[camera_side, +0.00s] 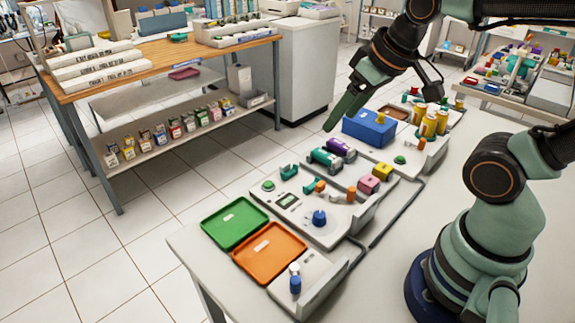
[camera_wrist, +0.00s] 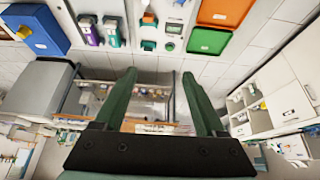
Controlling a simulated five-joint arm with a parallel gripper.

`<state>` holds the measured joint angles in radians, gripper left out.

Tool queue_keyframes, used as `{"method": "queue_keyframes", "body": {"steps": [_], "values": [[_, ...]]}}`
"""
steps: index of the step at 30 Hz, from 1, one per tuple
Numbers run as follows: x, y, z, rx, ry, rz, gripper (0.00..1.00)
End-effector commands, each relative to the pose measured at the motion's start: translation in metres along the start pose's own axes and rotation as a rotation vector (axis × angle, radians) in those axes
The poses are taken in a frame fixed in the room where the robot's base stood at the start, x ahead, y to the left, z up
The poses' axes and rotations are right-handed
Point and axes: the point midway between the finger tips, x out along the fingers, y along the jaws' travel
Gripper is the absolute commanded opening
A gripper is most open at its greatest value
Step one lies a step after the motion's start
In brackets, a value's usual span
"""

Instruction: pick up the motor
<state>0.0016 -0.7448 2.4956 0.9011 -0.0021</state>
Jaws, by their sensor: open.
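No part is clearly labelled as the motor. Two cylindrical, motor-like parts lie side by side on the work table: a teal one with pale bands (camera_side: 325,159) and a purple one with a pale part (camera_side: 341,150). I cannot tell which is the motor. In the wrist view the teal part (camera_wrist: 112,31) and the purple part (camera_wrist: 89,30) show at the top, left of centre. My gripper (camera_side: 332,122) is open and empty, raised above and behind these parts in the side view. In the wrist view its fingers (camera_wrist: 159,74) are apart with nothing between them.
A blue box (camera_side: 370,129) stands right of the purple part, with yellow bottles (camera_side: 428,124) beyond. A panel with a blue knob (camera_side: 319,218), a green tray (camera_side: 235,224) and an orange tray (camera_side: 270,252) lie nearer the front. Bare table (camera_side: 420,212) lies towards my base.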

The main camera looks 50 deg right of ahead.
Motion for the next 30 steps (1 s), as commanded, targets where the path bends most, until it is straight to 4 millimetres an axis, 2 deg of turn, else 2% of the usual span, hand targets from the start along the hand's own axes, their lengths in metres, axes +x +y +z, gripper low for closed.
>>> {"method": "queue_keyframes", "body": {"steps": [5, 14, 22, 30], "values": [[0.003, 0.013, -0.015, 0.0, -0.047, 0.018, 0.72], [0.029, 0.066, -0.064, -0.006, -0.203, 0.051, 0.72], [0.076, 0.128, -0.088, -0.005, -0.344, 0.046, 0.72], [0.128, 0.187, -0.087, 0.001, -0.457, 0.014, 0.72]]}}
